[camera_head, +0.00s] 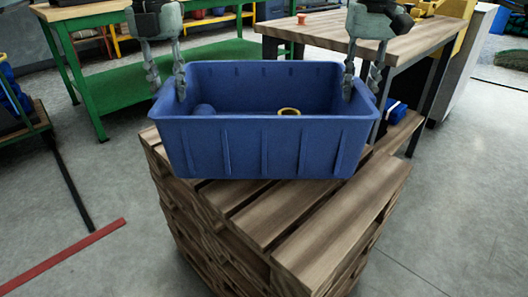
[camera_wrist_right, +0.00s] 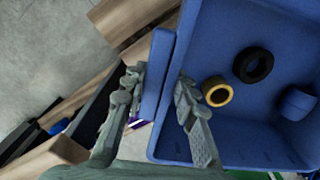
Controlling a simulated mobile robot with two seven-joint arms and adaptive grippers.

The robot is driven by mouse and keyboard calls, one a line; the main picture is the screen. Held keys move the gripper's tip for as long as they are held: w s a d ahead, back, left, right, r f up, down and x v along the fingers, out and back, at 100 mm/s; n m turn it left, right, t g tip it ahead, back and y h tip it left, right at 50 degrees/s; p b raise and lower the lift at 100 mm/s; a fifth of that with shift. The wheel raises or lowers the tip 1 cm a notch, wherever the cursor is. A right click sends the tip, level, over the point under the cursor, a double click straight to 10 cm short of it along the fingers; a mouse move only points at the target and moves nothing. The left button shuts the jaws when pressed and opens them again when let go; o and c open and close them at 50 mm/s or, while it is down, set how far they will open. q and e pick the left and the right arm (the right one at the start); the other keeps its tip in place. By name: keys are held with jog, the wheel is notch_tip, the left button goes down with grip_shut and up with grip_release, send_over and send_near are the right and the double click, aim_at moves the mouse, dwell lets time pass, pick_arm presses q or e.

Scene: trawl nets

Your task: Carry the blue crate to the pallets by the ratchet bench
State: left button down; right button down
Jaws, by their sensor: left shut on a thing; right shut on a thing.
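The blue crate (camera_head: 265,148) is in the middle of the head view, at the top of a stack of wooden pallets (camera_head: 330,230). Whether it rests on the boards or hangs just above them, I cannot tell. My left gripper (camera_head: 166,85) is shut on the crate's left end wall. My right gripper (camera_head: 362,85) is shut on its right end wall. In the right wrist view the fingers of my right gripper (camera_wrist_right: 158,100) straddle the crate wall. Inside the crate lie a yellow ring (camera_wrist_right: 217,92), a black ring (camera_wrist_right: 253,65) and a blue round piece (camera_wrist_right: 297,104).
A wooden-topped bench (camera_head: 400,42) with a small orange object (camera_head: 302,19) stands behind the crate to the right. A green bench (camera_head: 120,88) stands behind to the left. A red floor stripe (camera_head: 65,255) lies at lower left. Grey floor is open at right.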

aim_at(172, 107)
pick_arm(q)
jog(key=shift+a+r, duration=0.1)
jog(key=shift+a, duration=0.15)
pick_arm(e)
jog(key=shift+d+r, duration=0.1)
jog(key=shift+d, duration=0.15)
pick_arm(q)
jog(key=shift+f, duration=0.2)
pick_arm(e)
jog(key=shift+f, duration=0.2)
